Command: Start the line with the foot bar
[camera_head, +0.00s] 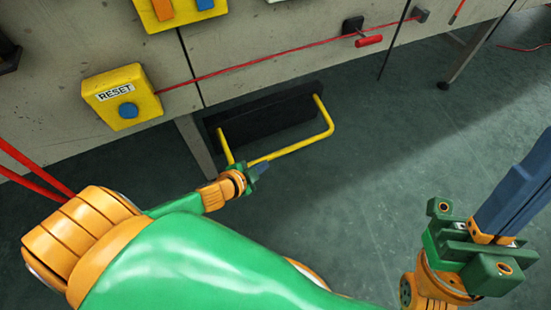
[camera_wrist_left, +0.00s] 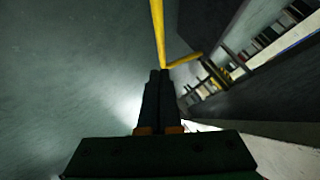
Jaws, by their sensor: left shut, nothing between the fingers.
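The foot bar (camera_head: 300,145) is a yellow U-shaped bar low under the panel, in front of a black plate (camera_head: 262,122). My left gripper (camera_head: 262,169) is shut and empty at the bar's near left corner in the head view. In the left wrist view the yellow bar (camera_wrist_left: 158,30) runs away from just beyond my shut fingertips (camera_wrist_left: 159,72), with its corner beside them. I cannot tell whether they touch it. My right gripper (camera_head: 518,195) is at the right edge with its blue fingers pointing up and right; their tips are cut off.
A yellow RESET box (camera_head: 122,97) with a blue button is on the panel (camera_head: 250,35). A table leg (camera_head: 195,145) stands left of the bar. The green floor (camera_head: 400,150) to the right is clear.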

